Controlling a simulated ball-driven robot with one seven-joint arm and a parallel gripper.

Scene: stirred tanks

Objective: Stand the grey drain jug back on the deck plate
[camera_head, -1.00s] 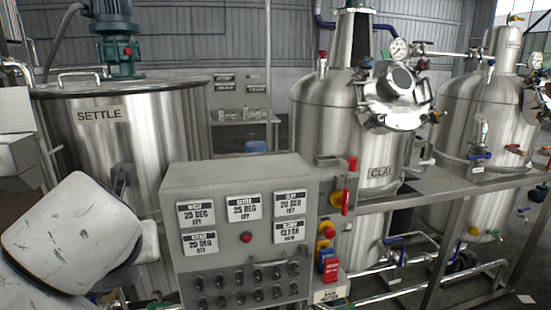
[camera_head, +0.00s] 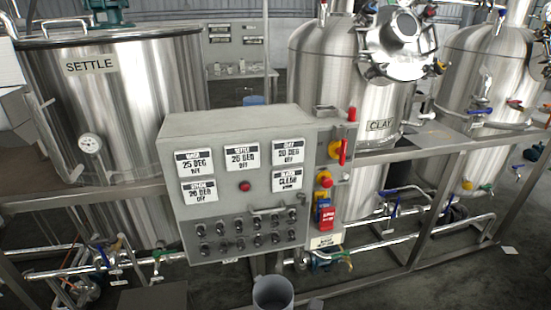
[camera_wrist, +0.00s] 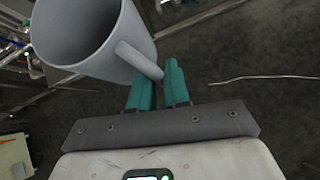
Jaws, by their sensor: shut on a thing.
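The grey jug (camera_wrist: 90,35) fills the upper left of the wrist view, with its open mouth turned toward the camera. My gripper (camera_wrist: 160,80) has teal fingers shut on the jug's handle (camera_wrist: 138,58). The jug (camera_head: 272,292) also shows at the bottom edge of the head view, held in front of the control panel, its lower part cut off. A dark flat surface (camera_head: 153,297) lies at the lower left of the head view; I cannot tell whether it is the deck plate.
The grey control panel (camera_head: 240,185) stands close in the middle. The SETTLE tank (camera_head: 110,110) is on the left and the CLAY tank (camera_head: 340,95) on the right. Pipes and valves (camera_head: 110,262) run low on the left. Dark floor (camera_head: 400,285) is open at lower right.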

